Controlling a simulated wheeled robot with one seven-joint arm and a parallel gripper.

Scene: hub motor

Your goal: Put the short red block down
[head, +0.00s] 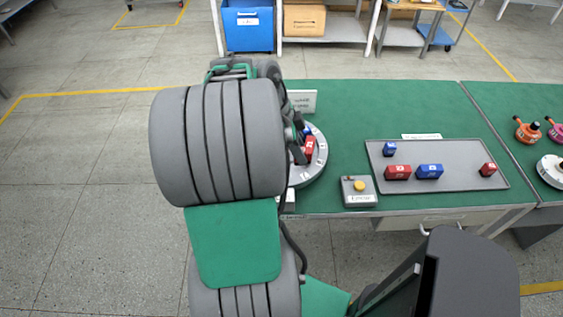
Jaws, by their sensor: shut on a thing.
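My gripper (299,146) is at the near side of a round grey hub (318,166) on the green table, largely hidden behind my arm. It is shut on a red block (309,149), which shows at the jaws over the hub. The block's length and whether it touches the hub are hard to tell. A blue block (307,132) shows just behind it. On the grey tray (440,150) to the right lie a small red block (488,170), a longer red block (397,173), a small blue block (389,149) and a longer blue block (429,172).
A grey box with a yellow button (359,190) stands at the table's front edge, between hub and tray. The back of the green table (370,105) is clear. Orange and pink-topped parts (528,131) stand far right.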

